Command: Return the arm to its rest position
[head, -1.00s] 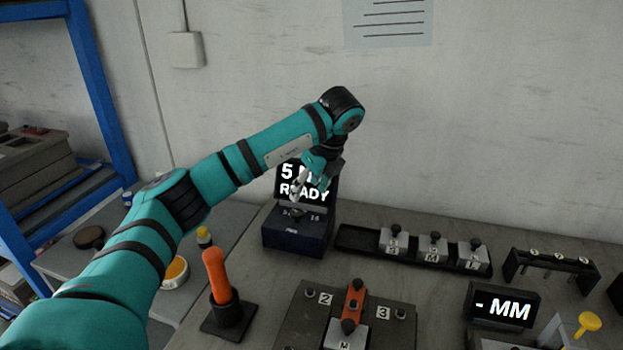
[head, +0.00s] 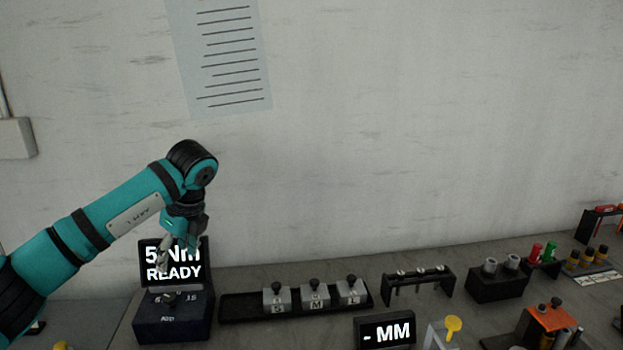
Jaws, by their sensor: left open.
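My left arm comes in from the left of the head view. Its left gripper (head: 174,256) hangs down in front of the torque unit (head: 174,318), whose screen reads 5 Nm READY. The gripper is open and I see nothing held in it. It partly covers the screen, and I cannot tell whether it touches the unit. My right gripper is not in view.
Right of the unit lies a black tray (head: 237,308) with blocks marked S, M and L. Further right are a black rack (head: 418,283), a "- MM" display (head: 385,330), a dark holder with grey cylinders (head: 497,286) and an orange-topped fixture (head: 550,318).

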